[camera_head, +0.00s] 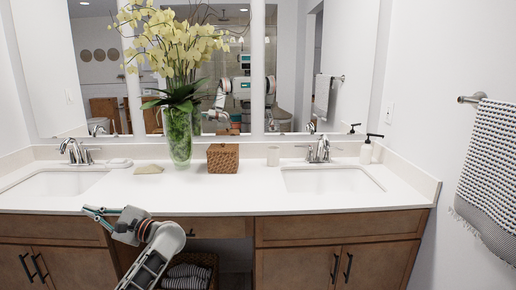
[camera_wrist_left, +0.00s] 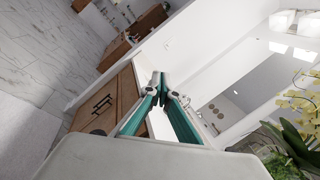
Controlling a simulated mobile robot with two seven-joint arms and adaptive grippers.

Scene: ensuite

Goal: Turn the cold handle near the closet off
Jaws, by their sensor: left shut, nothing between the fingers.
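Two chrome faucets stand on the white counter, one behind the left sink (camera_head: 72,151) and one behind the right sink (camera_head: 321,150). Each has small side handles; the left faucet's right handle (camera_head: 88,156) shows plainly. I cannot tell which faucet is nearer a closet, or how far any handle is turned. My left gripper (camera_head: 88,211) is shut and empty, in front of the counter's front edge below the left sink, apart from both faucets. Its teal fingers (camera_wrist_left: 160,80) also show in the left wrist view. My right gripper is not in view.
A soap dispenser (camera_head: 367,151) stands at right. A towel (camera_head: 490,165) hangs on the right wall. The counter's front strip is clear.

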